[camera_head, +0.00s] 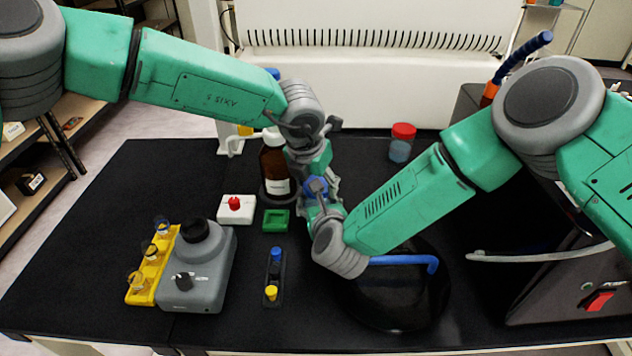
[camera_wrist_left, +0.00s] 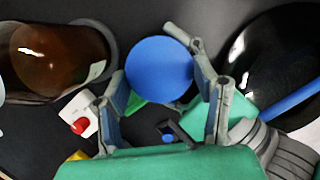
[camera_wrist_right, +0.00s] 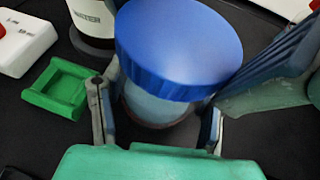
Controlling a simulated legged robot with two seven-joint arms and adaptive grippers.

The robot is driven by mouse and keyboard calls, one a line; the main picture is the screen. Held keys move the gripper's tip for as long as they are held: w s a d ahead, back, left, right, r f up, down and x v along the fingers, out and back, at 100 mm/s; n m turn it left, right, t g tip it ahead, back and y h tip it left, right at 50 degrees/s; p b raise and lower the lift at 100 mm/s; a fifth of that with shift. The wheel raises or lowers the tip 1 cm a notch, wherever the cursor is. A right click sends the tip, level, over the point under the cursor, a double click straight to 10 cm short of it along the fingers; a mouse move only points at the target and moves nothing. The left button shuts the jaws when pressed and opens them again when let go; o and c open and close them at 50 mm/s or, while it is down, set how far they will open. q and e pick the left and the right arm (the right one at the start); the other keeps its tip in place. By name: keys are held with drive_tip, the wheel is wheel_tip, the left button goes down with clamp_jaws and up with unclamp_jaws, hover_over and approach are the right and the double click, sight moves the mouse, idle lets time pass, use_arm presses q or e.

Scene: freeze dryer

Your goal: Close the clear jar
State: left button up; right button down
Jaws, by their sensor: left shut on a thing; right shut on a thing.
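The clear jar (camera_wrist_right: 155,108) stands upright between the fingers of my right gripper (camera_wrist_right: 160,122), which is shut on its body. The blue lid (camera_wrist_right: 180,45) is over the jar's mouth; I cannot tell whether it is fully seated. In the left wrist view the round blue lid (camera_wrist_left: 160,70) is between the fingers of my left gripper (camera_wrist_left: 162,78), which is shut on it from above. In the head view both grippers meet at the blue lid (camera_head: 316,187), and the arms hide most of the jar.
A brown bottle (camera_head: 274,170) stands close behind on the left. A green square holder (camera_head: 276,220), a white block with a red knob (camera_head: 236,209) and a grey device (camera_head: 200,270) lie to the left. A red-capped jar (camera_head: 402,143) is behind; a black round lid-like disc (camera_head: 395,300) is at front right.

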use_arm(q)
drive_tip(key=o, duration=0.8)
drive_tip(key=shift+c, duration=0.2)
drive_tip(key=shift+r, duration=0.1)
drive_tip(key=shift+r, duration=2.2)
drive_tip(key=shift+c, duration=0.3)
drive_tip(key=n, duration=0.3)
drive_tip(key=w+r+n, duration=0.1)
drive_tip(key=shift+d+g+y, duration=0.3)
drive_tip(key=shift+d, duration=0.05)
drive_tip(key=n, duration=0.2)
drive_tip(key=shift+w+d+r+n+g, duration=0.1)
drive_tip(key=shift+w+r+n+g, duration=0.1)
drive_tip(key=shift+r+n+g, duration=0.15)
drive_tip(key=n, duration=0.3)
drive_tip(key=n+g, duration=0.1)
drive_tip(key=shift+r+y, duration=0.3)
drive_tip(key=shift+y, duration=0.1)
drive_tip(key=n, duration=0.2)
drive_tip(key=n+g, duration=0.1)
drive_tip(key=shift+s+a+r+n, duration=0.2)
drive_tip(key=shift+s+r+n, duration=0.1)
drive_tip(key=shift+n, duration=0.05)
